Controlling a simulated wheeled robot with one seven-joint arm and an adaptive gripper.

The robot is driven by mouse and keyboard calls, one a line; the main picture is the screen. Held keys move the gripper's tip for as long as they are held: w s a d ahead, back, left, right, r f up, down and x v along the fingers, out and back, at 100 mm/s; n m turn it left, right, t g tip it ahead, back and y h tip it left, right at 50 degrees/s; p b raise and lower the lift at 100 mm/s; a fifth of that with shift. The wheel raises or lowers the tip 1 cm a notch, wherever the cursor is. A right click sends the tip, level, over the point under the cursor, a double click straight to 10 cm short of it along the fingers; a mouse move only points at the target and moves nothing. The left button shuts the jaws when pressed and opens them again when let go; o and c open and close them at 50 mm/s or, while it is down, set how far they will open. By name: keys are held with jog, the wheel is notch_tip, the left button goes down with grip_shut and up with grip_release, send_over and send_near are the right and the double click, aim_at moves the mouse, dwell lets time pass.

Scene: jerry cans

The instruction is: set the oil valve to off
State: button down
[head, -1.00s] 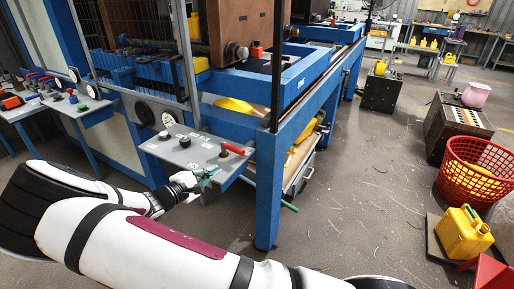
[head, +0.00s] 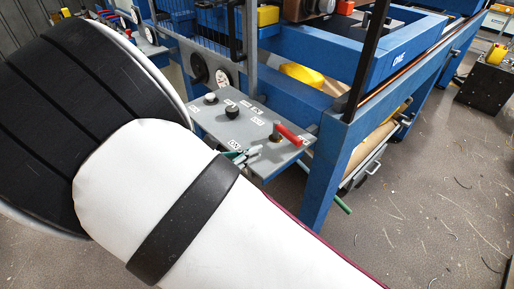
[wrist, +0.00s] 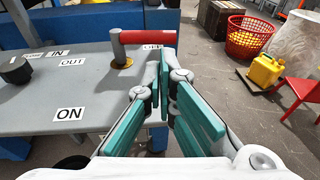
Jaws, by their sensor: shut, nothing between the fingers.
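The valve is a red-handled lever (head: 288,134) on a grey control panel (head: 222,128). In the wrist view its red handle (wrist: 150,36) lies sideways, reaching right from a metal post with a brass base. A label partly hidden behind my fingers, probably OFF, lies near the handle's right end. An ON label (wrist: 70,114) is nearer on the panel. My gripper (wrist: 166,58) is shut and empty, its green-padded fingertips just in front of the handle's right part. I cannot tell whether they touch it. In the head view my gripper (head: 245,155) is at the panel's front edge.
A black knob (wrist: 15,70) with IN and OUT labels is on the panel's left. A blue frame post (head: 325,175) stands right of the panel. A red basket (wrist: 248,37) and a yellow jerry can (wrist: 266,70) are on the floor beyond. Floor between is open.

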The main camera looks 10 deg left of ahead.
aim_at(292, 140)
jog(key=x, duration=1)
jog(key=shift+w+d+f+p, duration=0.1)
jog(key=shift+w+d+p, duration=0.15)
jog(key=shift+p, duration=0.1)
jog(key=shift+w+d+f, duration=0.1)
jog(key=shift+w+d, duration=0.35)
jog(key=shift+d, duration=0.4)
